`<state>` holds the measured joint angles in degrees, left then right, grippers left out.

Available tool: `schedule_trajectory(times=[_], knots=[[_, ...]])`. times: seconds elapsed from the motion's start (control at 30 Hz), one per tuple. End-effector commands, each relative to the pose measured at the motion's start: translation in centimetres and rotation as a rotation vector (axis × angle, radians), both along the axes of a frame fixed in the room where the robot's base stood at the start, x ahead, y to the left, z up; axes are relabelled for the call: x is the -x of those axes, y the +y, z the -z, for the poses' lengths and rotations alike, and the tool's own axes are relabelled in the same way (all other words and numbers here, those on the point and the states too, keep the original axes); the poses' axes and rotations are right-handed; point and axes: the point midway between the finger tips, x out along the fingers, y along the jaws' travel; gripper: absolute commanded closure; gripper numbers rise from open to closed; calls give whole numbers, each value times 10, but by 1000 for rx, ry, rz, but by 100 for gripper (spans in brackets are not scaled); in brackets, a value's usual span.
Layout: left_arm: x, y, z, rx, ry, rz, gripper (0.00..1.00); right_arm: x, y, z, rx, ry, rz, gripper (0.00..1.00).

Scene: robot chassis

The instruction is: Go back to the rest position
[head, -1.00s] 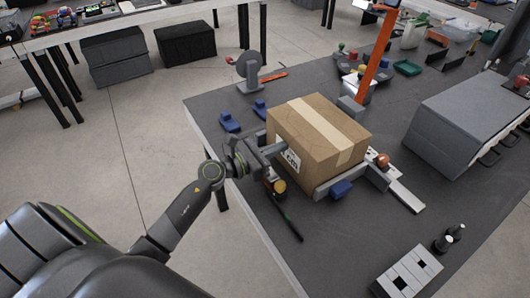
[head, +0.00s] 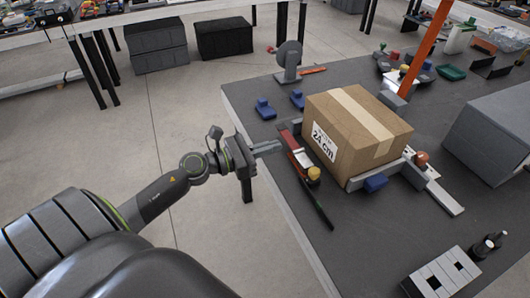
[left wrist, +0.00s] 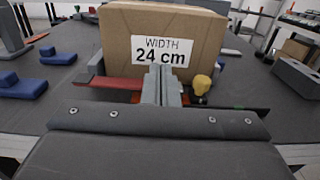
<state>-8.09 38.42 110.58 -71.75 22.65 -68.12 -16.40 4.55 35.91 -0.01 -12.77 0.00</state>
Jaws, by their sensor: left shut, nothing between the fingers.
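My left gripper (head: 268,148) is shut and empty at the left edge of the dark table (head: 260,190). A gap separates it from the cardboard box (head: 372,150) to its right. The box has a white label reading 24 cm and tan tape on top. In the left wrist view, the shut fingers (left wrist: 161,88) point at the labelled face of the box (left wrist: 205,25). My right gripper is not in view.
A red-handled tool (head: 290,142) and a yellow-knobbed tool (head: 314,174) lie between gripper and box. Blue blocks (head: 265,109) stand behind. A grey case (head: 495,135) is at the right. Open floor (head: 150,120) lies left of the table.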

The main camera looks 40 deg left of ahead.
Motion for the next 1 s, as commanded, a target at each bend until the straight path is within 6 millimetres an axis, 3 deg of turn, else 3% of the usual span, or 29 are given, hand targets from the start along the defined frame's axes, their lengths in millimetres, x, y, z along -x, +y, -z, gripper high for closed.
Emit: schedule_trajectory(times=[0.4, 0.57, 0.67, 0.8, 0.87, 1.0], knots=[[11, 7, 0, 4, 3, -2, 100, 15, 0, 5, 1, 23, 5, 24], [4, 26, 22, 151, 97, -79, 100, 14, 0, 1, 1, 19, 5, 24], [-1, 53, 60, 374, 233, -200, 100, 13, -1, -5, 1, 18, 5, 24], [7, 94, 133, 757, 436, -419, 100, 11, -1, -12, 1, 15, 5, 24], [17, 108, 170, 928, 516, -524, 100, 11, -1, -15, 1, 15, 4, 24], [63, 129, 264, 1340, 681, -806, 100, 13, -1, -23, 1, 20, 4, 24]])
